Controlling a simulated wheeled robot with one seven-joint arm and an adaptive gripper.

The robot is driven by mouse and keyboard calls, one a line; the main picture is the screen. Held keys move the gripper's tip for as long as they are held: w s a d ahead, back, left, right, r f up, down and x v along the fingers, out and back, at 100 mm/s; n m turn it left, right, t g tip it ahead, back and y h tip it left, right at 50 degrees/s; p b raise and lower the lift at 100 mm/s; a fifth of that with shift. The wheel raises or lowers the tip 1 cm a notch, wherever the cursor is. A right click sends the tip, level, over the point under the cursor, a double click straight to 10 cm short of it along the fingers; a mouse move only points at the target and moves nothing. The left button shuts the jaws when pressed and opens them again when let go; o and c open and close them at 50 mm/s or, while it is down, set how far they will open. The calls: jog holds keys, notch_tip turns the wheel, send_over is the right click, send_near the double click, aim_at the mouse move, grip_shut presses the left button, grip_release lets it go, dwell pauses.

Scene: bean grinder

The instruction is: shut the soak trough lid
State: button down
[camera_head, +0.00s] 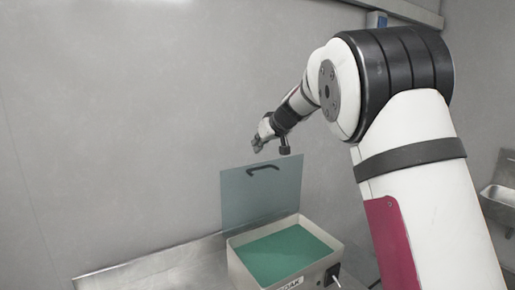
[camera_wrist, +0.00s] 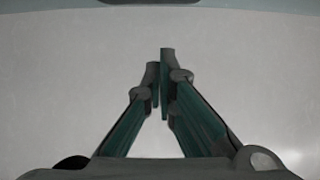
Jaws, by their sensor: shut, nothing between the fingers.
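The soak trough (camera_head: 337,254) is a pale box holding green liquid, standing on the metal counter. Its blue-grey lid (camera_head: 245,203) stands open, upright along the trough's back edge. A dark bar handle (camera_head: 263,169) is near the lid's top edge. My gripper (camera_head: 257,146) is above the lid's top edge, seemingly apart from it; its depth relative to the lid is hard to judge. In the wrist view my gripper's fingers (camera_wrist: 161,85) are together and empty. A blue-grey strip, likely the lid (camera_wrist: 260,11), and a dark piece, likely its handle (camera_wrist: 150,2), cross the top edge.
The steel counter (camera_head: 150,275) is bare left of the trough. A grey wall (camera_head: 120,130) rises behind. A dark control box (camera_head: 333,274) is on the trough's front right. A steel sink (camera_head: 498,198) is at far right.

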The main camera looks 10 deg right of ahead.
jog(key=x, duration=0.8)
jog(key=s+p, duration=0.1)
jog(key=s+d+p, duration=0.1)
jog(key=s+f+p, duration=0.1)
jog(key=s, duration=0.1)
jog(key=shift+d, duration=0.15)
jog(key=shift+d+b, duration=0.1)
jog(key=shift+b, duration=0.9)
